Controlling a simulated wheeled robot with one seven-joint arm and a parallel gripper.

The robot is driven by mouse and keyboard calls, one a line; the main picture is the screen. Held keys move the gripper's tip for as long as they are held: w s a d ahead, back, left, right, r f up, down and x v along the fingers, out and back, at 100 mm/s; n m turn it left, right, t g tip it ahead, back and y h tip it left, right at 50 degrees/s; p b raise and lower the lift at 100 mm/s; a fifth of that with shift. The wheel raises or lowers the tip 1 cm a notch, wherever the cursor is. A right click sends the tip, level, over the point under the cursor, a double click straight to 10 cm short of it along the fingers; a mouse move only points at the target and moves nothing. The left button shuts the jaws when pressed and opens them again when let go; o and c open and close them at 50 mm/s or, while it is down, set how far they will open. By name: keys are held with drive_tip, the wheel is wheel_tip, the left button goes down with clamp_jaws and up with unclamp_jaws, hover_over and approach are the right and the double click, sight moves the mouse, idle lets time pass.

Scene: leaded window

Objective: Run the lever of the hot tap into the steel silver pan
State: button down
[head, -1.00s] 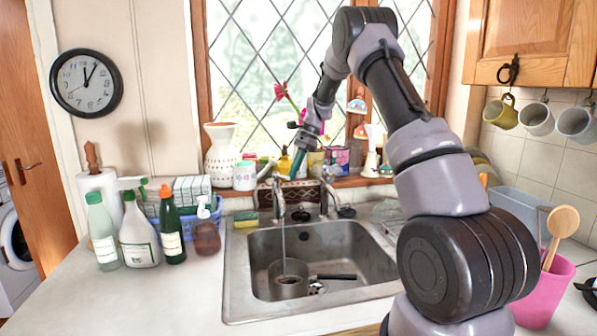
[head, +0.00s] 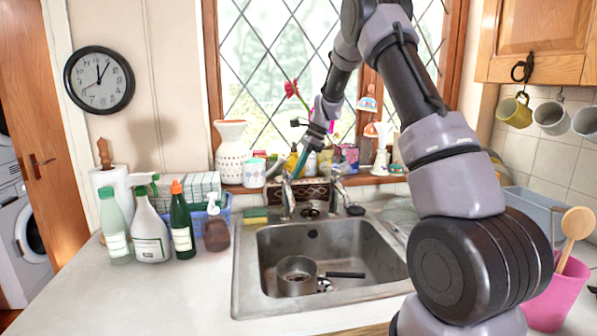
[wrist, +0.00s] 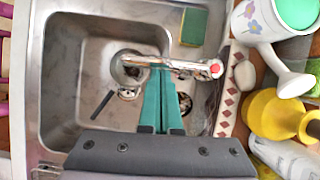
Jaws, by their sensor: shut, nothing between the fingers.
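The steel pan (head: 297,281) sits in the sink below the left tap, its black handle pointing right; no water stream shows above it now. In the wrist view the pan (wrist: 120,72) is partly hidden under the tap. The hot tap (head: 288,198) is chrome and stands at the sink's back edge; the wrist view shows a red mark at the end of this tap (wrist: 190,65). My gripper (head: 296,177) has teal fingers, shut and empty, beside the top of the hot tap. In the wrist view my gripper (wrist: 160,68) overlaps the tap's body; contact cannot be told.
A second chrome tap (head: 336,190) stands to the right. A sponge (head: 255,215) lies at the sink's back left. The sill holds a white vase (head: 230,155) and a watering can (wrist: 262,25). Several bottles stand left of the sink; the counter in front of them is clear.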

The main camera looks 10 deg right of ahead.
drive_tip(key=d+r, duration=0.8)
drive_tip(key=d, duration=0.1)
drive_tip(key=a+f, duration=0.8)
drive_tip(key=shift+w+a+m, duration=0.2)
drive_tip(key=shift+a+m, duration=0.05)
drive_tip(key=shift+m, duration=0.05)
drive_tip(key=shift+a, duration=0.1)
idle(0.3)
drive_tip(key=shift+s+a+r, duration=0.1)
drive_tip(key=shift+a+r, duration=0.05)
drive_tip(key=shift+a, duration=0.45)
